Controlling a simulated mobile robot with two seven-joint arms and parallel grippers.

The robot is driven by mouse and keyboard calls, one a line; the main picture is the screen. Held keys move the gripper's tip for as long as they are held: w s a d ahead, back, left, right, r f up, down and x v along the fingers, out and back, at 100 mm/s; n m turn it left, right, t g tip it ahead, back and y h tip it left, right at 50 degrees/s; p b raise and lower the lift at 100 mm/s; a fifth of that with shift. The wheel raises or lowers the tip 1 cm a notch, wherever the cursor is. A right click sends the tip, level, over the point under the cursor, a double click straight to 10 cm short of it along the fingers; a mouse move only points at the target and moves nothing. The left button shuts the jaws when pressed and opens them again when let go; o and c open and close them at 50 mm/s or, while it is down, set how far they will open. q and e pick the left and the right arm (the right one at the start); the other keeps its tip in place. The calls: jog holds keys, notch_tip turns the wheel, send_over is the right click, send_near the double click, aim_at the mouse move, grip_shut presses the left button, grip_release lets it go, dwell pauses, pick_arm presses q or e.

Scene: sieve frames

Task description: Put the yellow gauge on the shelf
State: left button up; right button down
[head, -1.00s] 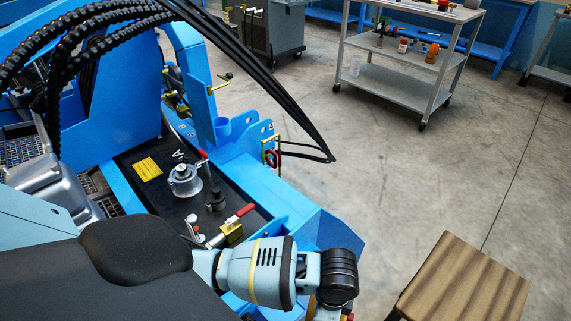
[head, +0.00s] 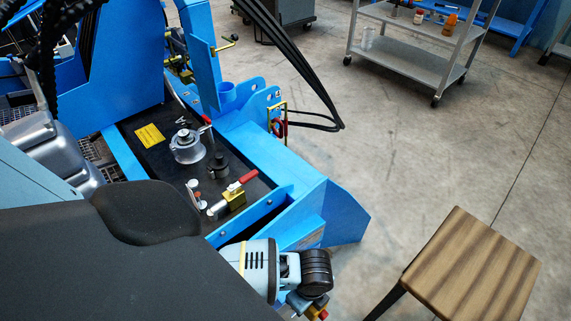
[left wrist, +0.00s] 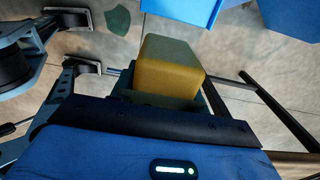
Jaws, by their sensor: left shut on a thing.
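The yellow gauge (left wrist: 168,78) is a boxy yellow block with a paler top, seen close up in the left wrist view. My left gripper (left wrist: 160,98) is shut on it and covers its lower end. In the head view my left arm comes in at the bottom, but its fingers and the gauge cannot be made out. A grey metal shelf cart (head: 418,66) stands on the floor at the upper right of the head view, apart from my arm. Its top is cut off by the frame. My right gripper is not in view.
A wooden stool (head: 470,265) stands at the lower right. A blue machine (head: 262,177) with valves and a red-handled lever (head: 242,182) fills the left. Black hoses (head: 300,85) hang beyond it. Bare concrete floor (head: 420,155) lies between the machine, stool and cart.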

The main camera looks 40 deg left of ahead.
pick_arm(q)
jog(key=a, duration=0.3)
jog(key=w+a, duration=0.1)
jog(key=a, duration=0.2)
jog(key=w+a+b, duration=0.1)
jog(key=a, duration=0.2)
jog(key=shift+w+f, duration=0.2)
jog(key=shift+f, duration=0.2)
jog(key=shift+a, duration=0.15)
jog(key=shift+w+a, duration=0.1)
jog(key=shift+a, duration=0.25)
jog(key=f, duration=0.1)
jog(key=f+b, duration=0.1)
jog(key=f, duration=0.1)
jog(key=shift+a+f, duration=0.2)
jog(key=shift+f, duration=0.05)
jog(key=shift+w, duration=0.1)
jog(key=shift+f, duration=0.1)
